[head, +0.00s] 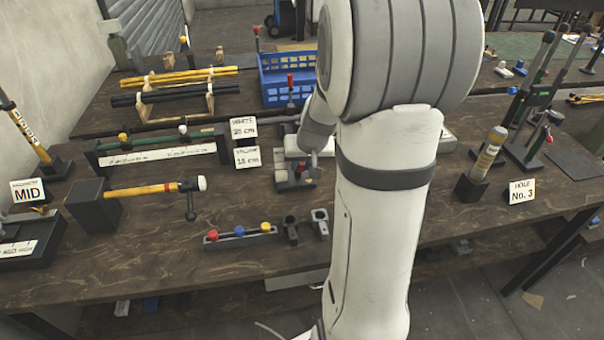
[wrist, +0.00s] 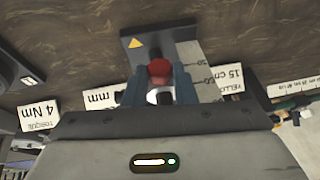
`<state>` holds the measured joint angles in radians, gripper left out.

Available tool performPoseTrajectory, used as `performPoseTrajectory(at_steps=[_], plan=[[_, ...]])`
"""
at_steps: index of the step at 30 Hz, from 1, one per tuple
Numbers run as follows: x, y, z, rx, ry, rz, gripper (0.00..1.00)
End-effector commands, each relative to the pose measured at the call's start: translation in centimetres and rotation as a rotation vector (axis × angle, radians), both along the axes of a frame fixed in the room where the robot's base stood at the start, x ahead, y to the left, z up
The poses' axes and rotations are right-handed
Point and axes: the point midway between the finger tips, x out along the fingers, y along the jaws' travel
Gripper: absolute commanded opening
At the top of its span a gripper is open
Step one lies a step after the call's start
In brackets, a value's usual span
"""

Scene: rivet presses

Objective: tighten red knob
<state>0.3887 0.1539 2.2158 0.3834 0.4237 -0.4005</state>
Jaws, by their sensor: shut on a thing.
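The red knob (wrist: 159,67) shows in the middle of the wrist view, with a white part just below it in the picture. My gripper (wrist: 159,80) has its two blue-grey fingers on either side of the knob and is shut on it. The knob stands over a dark fixture (wrist: 137,48) with a yellow warning triangle and a pale scale strip (wrist: 198,70) beside it. In the head view my own arm covers much of the middle of the bench, and the grip on the knob cannot be made out there.
On the workbench (head: 150,258) stand a hammer on a dark block (head: 94,205), a rail with red, blue and yellow knobs (head: 240,236), a blue crate (head: 275,92) and a holder with a canister (head: 490,152). The YELLOW 15 cm card (wrist: 232,77) is close to the gripper.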

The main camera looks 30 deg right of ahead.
Motion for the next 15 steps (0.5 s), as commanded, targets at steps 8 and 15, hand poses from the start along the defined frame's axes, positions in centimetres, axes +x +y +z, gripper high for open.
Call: performPoseTrajectory(at_steps=[8,15], plan=[[-0.10,-0.14,-0.09,0.035,-0.020,0.003,0.01],[-0.12,-0.07,0.20,0.039,-0.019,0.006,0.01]])
